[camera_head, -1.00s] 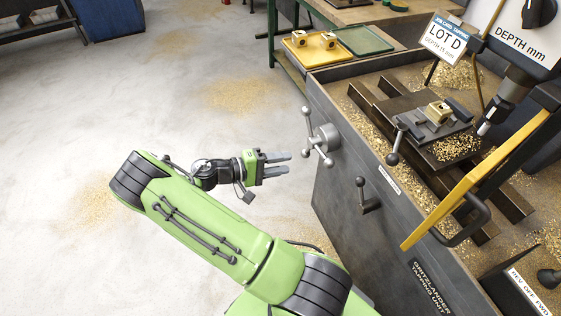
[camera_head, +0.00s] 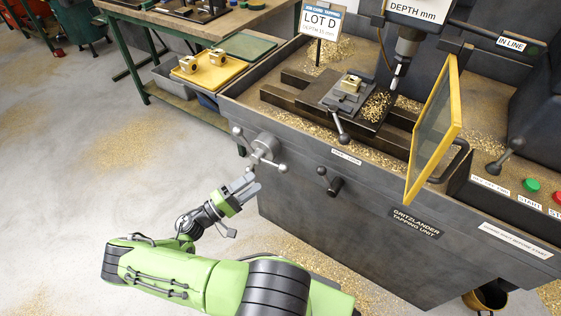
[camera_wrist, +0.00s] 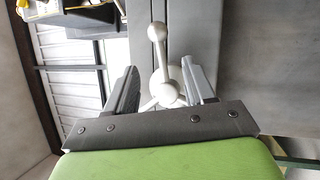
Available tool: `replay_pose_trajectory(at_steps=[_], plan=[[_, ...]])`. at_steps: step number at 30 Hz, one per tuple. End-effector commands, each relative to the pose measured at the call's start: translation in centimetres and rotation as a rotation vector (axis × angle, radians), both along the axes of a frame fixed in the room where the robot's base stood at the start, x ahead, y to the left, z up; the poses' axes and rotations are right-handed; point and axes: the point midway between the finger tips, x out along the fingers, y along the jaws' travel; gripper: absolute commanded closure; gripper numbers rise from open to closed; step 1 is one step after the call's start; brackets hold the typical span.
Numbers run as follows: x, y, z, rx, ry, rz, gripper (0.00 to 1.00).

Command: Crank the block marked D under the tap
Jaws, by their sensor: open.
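A brass block (camera_head: 351,82) sits in a small dark vise (camera_head: 350,97) on the machine's slide, left of the tap (camera_head: 397,78); any letter on it is too small to read. A sign (camera_head: 320,21) behind reads LOT D. The grey crank (camera_head: 265,149) with ball-ended arms is on the cabinet's left front. My gripper (camera_head: 254,182) is open and empty, just below and left of the crank, pointing towards it. In the wrist view the crank (camera_wrist: 162,88) shows between the two fingers, its upper ball beyond them; contact cannot be told.
A lever (camera_head: 333,186) is on the cabinet front right of the crank, with the vise handle (camera_head: 342,132) above. A yellow-framed guard (camera_head: 440,125) stands at the right. A yellow tray (camera_head: 208,73) holds two brass blocks, beside a green tray (camera_head: 248,46).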

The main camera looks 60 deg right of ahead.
Motion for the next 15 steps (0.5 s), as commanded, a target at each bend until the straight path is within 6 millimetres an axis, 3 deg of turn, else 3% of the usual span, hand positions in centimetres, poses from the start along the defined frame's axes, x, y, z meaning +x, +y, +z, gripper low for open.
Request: replay_pose_trajectory(at_steps=[9,15], plan=[[-4.3,-6.7,1.9,0.002,0.0,-0.006,0.46],[-5.9,-9.4,2.6,0.002,-0.003,-0.002,0.46]])
